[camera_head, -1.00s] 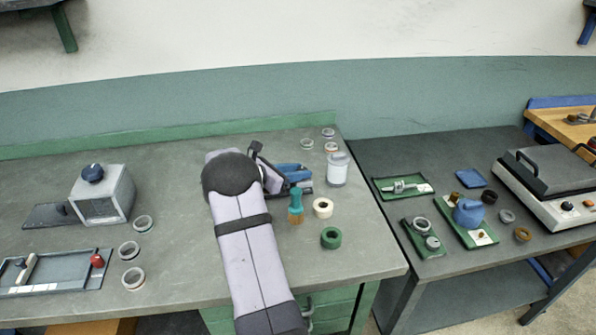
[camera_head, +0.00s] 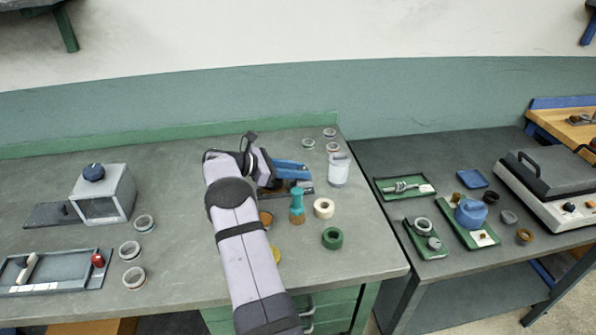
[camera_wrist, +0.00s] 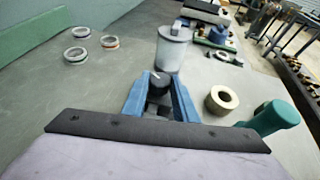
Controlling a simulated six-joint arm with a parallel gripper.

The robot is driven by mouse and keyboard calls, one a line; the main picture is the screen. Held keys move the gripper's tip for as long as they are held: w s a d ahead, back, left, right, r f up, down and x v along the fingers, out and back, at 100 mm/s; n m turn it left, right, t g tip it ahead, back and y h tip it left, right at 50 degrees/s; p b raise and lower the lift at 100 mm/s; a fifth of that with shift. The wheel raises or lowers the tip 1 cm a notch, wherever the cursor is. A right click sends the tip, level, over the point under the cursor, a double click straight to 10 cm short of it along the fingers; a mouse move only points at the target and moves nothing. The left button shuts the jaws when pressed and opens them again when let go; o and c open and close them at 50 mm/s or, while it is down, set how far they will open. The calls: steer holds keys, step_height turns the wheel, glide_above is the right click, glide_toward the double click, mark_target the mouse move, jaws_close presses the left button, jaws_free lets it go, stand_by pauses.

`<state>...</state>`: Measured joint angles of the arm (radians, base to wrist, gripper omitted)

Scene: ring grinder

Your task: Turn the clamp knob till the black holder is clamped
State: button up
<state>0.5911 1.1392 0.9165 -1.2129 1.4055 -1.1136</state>
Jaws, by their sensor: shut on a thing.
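My gripper (camera_head: 306,171) has blue fingers and is low over the left bench, pointing right. In the wrist view its fingers (camera_wrist: 160,88) are shut on a dark round knob (camera_wrist: 158,78) with a short white mark on top. In the head view the fingers hide the knob. A dark flat piece (camera_head: 306,188) shows beside the fingers in the head view; I cannot tell if it is the black holder. The holder's seat and how tightly it is clamped are hidden.
A clear canister (camera_head: 338,171) stands just beyond the fingers. A teal-handled brush (camera_head: 297,204), a cream ring (camera_head: 324,208) and a green ring (camera_head: 332,238) are close by. Several metal rings lie behind and at left. A grey box (camera_head: 104,196) stands at left.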

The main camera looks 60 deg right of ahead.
steer(key=shift+r, duration=0.15)
steer(key=o, duration=1.1)
steer(key=shift+c, duration=0.2)
steer(key=shift+a, duration=0.1)
steer(key=shift+b+v, duration=0.95)
steer(key=shift+v, duration=2.65)
